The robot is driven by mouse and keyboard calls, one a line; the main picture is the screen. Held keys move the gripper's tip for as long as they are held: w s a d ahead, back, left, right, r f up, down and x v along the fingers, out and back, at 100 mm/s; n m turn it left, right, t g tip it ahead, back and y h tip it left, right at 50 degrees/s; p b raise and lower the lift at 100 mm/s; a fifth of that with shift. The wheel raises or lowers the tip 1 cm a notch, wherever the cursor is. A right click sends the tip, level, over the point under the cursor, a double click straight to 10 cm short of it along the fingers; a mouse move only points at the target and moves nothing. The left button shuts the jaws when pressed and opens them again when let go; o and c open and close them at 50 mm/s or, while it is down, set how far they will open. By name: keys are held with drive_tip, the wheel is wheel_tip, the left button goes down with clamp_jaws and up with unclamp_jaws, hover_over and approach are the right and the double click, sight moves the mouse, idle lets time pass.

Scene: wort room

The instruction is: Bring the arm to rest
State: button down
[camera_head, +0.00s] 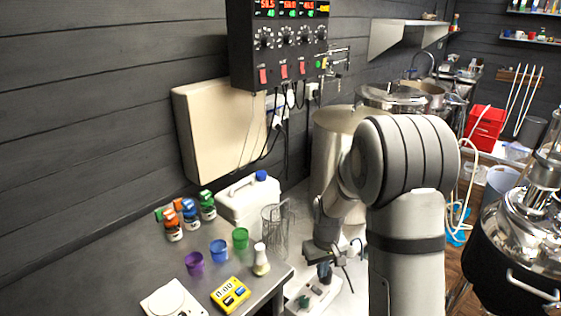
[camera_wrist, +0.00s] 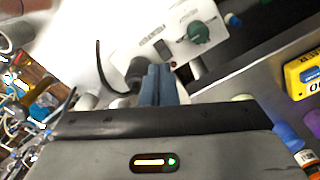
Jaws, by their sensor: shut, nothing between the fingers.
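My arm stands in the middle right of the head view, bent over at the elbow with the forearm reaching down. My gripper (camera_head: 325,271) points down just past the right end of the grey bench (camera_head: 120,270), above a white control box (camera_head: 316,294). In the wrist view my gripper (camera_wrist: 158,75) is shut, with its fingers together and nothing between them. The white control box (camera_wrist: 170,35) with a green knob lies beyond the fingertips. Whether the fingertips touch it, I cannot tell.
On the bench are purple (camera_head: 194,263), blue (camera_head: 219,251) and green (camera_head: 240,238) cups, a flask (camera_head: 261,260), a yellow timer (camera_head: 230,294), a wire basket (camera_head: 277,231) and a white canister (camera_head: 248,198). A steel kettle (camera_head: 333,150) stands behind my arm; another vessel (camera_head: 515,240) is at right.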

drive_tip(key=s+r+m+t, duration=0.1)
drive_tip(key=s+r, duration=0.3)
drive_tip(key=r, duration=0.2)
drive_tip(key=s+r+t, duration=0.1)
drive_tip(key=s+r, duration=0.3)
drive_tip(key=r, duration=0.3)
drive_tip(key=s+r+m, duration=0.1)
drive_tip(key=s+r, duration=0.2)
drive_tip(key=s, duration=0.4)
drive_tip(key=s+r+m+t, duration=0.1)
drive_tip(key=s+r, duration=0.2)
drive_tip(key=s, duration=0.4)
drive_tip(key=shift+r, duration=0.35)
drive_tip(key=shift+s, duration=0.1)
